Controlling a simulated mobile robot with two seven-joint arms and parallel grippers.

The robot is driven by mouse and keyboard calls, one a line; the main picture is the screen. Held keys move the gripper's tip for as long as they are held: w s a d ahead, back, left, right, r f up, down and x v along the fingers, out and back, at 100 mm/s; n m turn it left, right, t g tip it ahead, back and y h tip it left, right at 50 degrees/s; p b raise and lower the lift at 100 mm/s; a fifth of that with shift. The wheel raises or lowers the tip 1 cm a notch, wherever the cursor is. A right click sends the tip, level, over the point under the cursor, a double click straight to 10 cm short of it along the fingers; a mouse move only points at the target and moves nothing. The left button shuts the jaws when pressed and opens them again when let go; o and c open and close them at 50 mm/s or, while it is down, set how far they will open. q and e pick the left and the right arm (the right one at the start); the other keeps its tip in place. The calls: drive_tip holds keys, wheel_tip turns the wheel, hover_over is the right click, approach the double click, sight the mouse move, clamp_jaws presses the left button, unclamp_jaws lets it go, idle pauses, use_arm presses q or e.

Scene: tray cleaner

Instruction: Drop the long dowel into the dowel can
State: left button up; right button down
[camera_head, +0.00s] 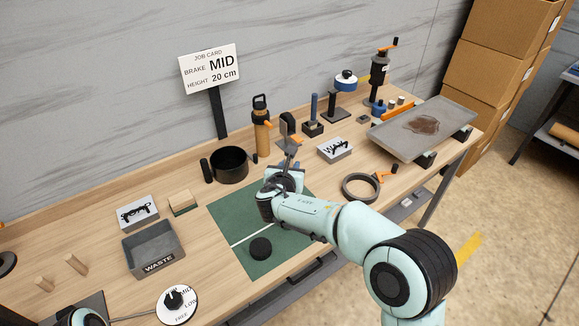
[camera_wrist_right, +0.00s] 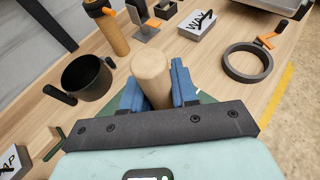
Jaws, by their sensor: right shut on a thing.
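My right gripper (camera_wrist_right: 162,88) is shut on a pale wooden dowel (camera_wrist_right: 150,68), whose round end points toward the right wrist camera between the blue fingers. In the head view the right gripper (camera_head: 285,168) is above the far part of the green mat; the dowel cannot be made out there. A black, open-topped round can with a side handle (camera_head: 229,165), seemingly the dowel can, stands left of the gripper and apart from it. It also shows at left in the wrist view (camera_wrist_right: 87,77). My left gripper is not in view.
A black puck (camera_head: 260,248) lies on the green mat (camera_head: 278,262). An orange bottle (camera_head: 262,125) stands behind the gripper. A dark ring (camera_head: 360,188) and grey tray (camera_head: 447,117) are at right.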

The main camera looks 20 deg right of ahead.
drive_tip(key=c, duration=0.8)
unclamp_jaws()
drive_tip(key=shift+r, duration=0.1)
use_arm(q)
drive_tip(key=w+r+p, duration=0.3)
drive_tip(key=r+p, duration=0.1)
drive_tip(key=r, duration=0.1)
drive_tip(key=shift+w+r, duration=0.2)
use_arm(e)
wheel_tip(320, 180, up, 7)
drive_tip(key=shift+f, duration=0.1)
drive_tip(key=shift+s, duration=0.1)
